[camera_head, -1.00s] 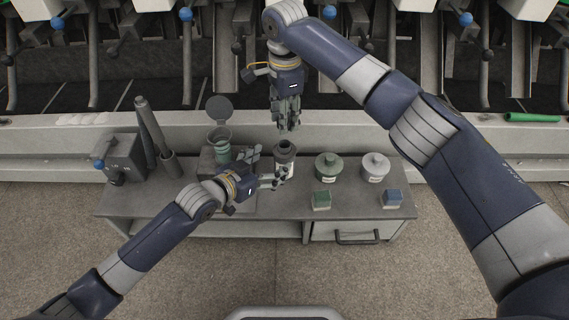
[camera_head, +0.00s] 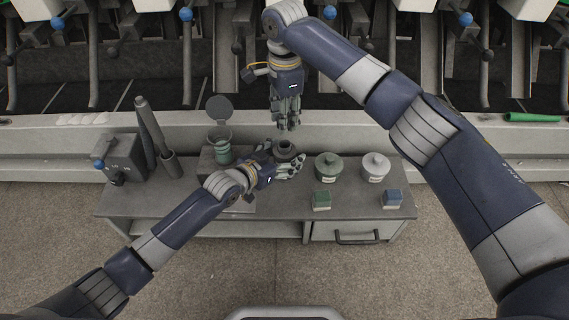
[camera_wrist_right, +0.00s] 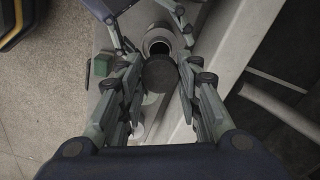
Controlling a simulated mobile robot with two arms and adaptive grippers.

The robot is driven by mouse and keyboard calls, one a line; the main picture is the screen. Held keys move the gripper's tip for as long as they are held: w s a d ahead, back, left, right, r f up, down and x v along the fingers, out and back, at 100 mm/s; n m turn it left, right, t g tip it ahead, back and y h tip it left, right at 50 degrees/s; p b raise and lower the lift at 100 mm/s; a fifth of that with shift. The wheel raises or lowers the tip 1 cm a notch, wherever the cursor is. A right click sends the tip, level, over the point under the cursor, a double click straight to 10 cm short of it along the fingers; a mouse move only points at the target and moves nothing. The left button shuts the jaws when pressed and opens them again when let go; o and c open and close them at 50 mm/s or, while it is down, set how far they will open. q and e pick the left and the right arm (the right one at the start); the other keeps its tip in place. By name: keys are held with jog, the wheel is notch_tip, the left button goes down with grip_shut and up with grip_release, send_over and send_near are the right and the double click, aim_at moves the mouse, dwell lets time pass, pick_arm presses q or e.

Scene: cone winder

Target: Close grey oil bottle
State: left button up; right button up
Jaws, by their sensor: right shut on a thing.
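The grey oil bottle (camera_head: 285,147) stands upright with its open round mouth up, and it also shows in the right wrist view (camera_wrist_right: 158,44). My left gripper (camera_head: 287,163) is around the bottle's body, its fingers on either side. Whether they press on it is unclear. My right gripper (camera_head: 288,122) points down just above and behind the bottle. In the right wrist view my right gripper (camera_wrist_right: 160,80) is shut on a dark round cap (camera_wrist_right: 159,75), apart from the bottle's mouth. The cap is hidden by fingers in the head view.
A green open container with a raised lid (camera_head: 219,137) stands left of the bottle. A grey box (camera_head: 122,157) is at the bench's left end.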

pick_arm(q)
jog(key=c, duration=1.3)
jog(key=shift+o, duration=0.2)
pick_arm(e)
send_over(284, 144)
jog(key=shift+f, duration=2.5)
jog(key=shift+f, duration=0.9)
jog(key=shift+f, duration=0.5)
